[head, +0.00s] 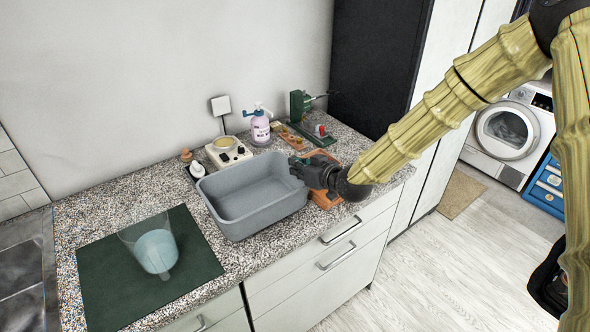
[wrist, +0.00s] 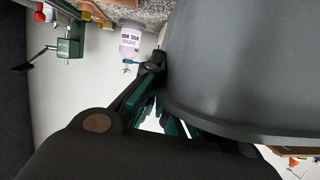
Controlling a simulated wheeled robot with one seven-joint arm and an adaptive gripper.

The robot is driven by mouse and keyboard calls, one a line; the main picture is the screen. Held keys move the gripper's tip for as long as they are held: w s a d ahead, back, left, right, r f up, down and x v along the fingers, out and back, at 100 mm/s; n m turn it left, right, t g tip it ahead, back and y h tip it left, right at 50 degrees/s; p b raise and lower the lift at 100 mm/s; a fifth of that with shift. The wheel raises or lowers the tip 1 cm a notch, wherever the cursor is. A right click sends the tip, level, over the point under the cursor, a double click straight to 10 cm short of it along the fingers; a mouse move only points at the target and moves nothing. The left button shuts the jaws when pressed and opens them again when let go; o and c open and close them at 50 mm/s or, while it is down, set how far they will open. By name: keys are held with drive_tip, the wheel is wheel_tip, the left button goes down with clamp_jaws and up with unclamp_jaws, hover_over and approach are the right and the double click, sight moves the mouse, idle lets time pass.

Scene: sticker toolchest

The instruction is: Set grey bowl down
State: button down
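The grey bowl (head: 272,211) is a rectangular basin, upright and empty, above the speckled counter between the green mat and the small items at the back. My gripper (head: 302,170) is at its right-hand rim, with the arm coming in from the right. In the wrist view the bowl's grey wall (wrist: 245,65) fills the upper right. The teal-lined fingers of my gripper (wrist: 172,112) are closed at its rim; part of them is hidden behind the wall. I cannot tell whether the bowl's base touches the counter.
A dark green mat (head: 100,290) with a clear pitcher of bluish content (head: 158,250) lies left. A spray bottle (head: 260,128), a small cream appliance (head: 228,152) and a green clamp-like tool (head: 300,105) stand behind. An orange-brown item (head: 326,200) is partly hidden under my gripper.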

drive_tip(key=shift+s+a+r, duration=0.1)
drive_tip(key=shift+s+r, duration=0.05)
drive_tip(key=shift+r, duration=0.4)
drive_tip(key=shift+w+f+p, duration=0.25)
drive_tip(key=shift+w+p, duration=0.05)
drive_tip(key=shift+p, duration=0.05)
drive_tip(key=f, duration=0.1)
drive_tip(key=f+p, duration=0.1)
drive_tip(key=f, duration=0.2)
drive_tip(key=shift+w+a, duration=0.1)
drive_tip(key=shift+w, duration=0.2)
drive_tip(key=shift+s, duration=0.1)
drive_tip(key=c, duration=1.6)
unclamp_jaws()
drive_tip(key=shift+f, duration=0.1)
drive_tip(key=shift+c, duration=0.2)
